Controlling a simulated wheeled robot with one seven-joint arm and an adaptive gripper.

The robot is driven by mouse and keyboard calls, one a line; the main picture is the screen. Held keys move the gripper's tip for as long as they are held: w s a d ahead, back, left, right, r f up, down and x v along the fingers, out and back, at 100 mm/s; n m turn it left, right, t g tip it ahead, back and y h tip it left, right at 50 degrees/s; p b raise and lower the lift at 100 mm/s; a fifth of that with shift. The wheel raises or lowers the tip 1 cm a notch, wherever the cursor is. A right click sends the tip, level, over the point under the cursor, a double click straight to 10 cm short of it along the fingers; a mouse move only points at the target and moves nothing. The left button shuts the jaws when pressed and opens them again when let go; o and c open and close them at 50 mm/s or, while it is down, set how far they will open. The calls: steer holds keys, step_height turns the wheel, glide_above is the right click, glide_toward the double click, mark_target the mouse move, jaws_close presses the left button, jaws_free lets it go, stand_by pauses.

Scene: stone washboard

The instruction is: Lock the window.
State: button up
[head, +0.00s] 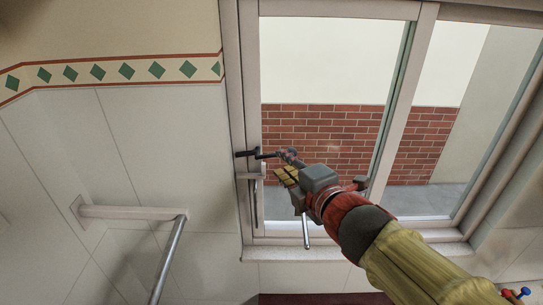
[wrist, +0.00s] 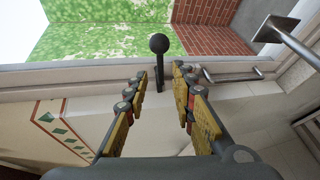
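The window (head: 325,60) has a pale frame and glass, with a brick wall visible beyond it. In the wrist view, a dark lever with a round knob (wrist: 158,45) stands up from the window frame, between my open fingertips. A clear gap shows on either side of it, so no grip on it is visible. My gripper (wrist: 160,76) has yellow-padded fingers spread apart. In the head view my gripper (head: 280,164) is at the left window frame; its dark parts overlap the lever there, so the lever's exact tilt is hard to tell. A grey pull handle (wrist: 235,76) sits on the frame, right of the fingers.
A metal rail (head: 168,255) on a pale wall mount (head: 125,212) juts out at the lower left. A silver rod with a flat plate (wrist: 277,28) shows at the wrist view's right. Tiled wall (head: 150,135) with a diamond border lies left of the window.

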mark_target(274, 156)
steer(key=b+x, duration=0.2)
steer(key=x, duration=0.5)
steer(key=shift+w+a+f, duration=0.1)
steer(key=shift+c, duration=0.5)
jaws_close()
stand_by(0.3)
